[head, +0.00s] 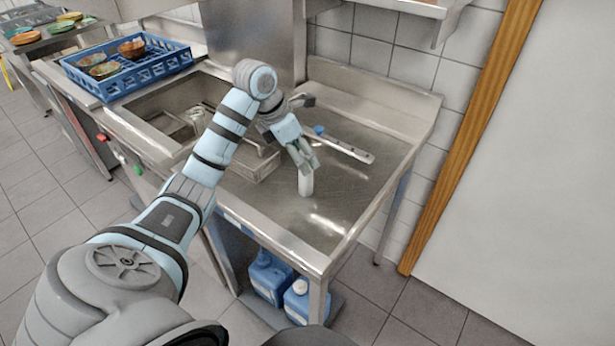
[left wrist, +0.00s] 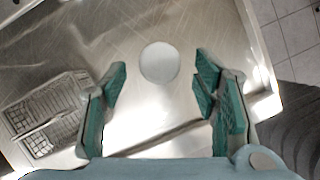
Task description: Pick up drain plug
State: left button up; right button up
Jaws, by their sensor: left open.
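The drain plug appears to be the whitish upright piece (head: 306,184) on the steel worktop (head: 345,195). In the left wrist view it is a pale round disc (left wrist: 160,63) seen from above. My left gripper (head: 304,162) is at the plug's top in the head view. In the left wrist view its two green-padded fingers (left wrist: 160,90) are spread wide, with the plug centred a little beyond the tips. Nothing is between the pads, and I cannot tell the exact height gap. My right gripper is not in view.
A metal bar (head: 345,146) with a blue end lies behind the plug. A sink (head: 165,108) with wire baskets is to the left, with a blue dish rack (head: 128,75) beyond. Blue jugs (head: 270,278) stand below. The worktop right of the plug is clear.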

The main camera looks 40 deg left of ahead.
aim_at(311, 170)
pick_arm(q)
jog(key=x, duration=0.7)
jog(key=shift+w, duration=0.1)
jog(key=shift+c, duration=1)
grip_shut()
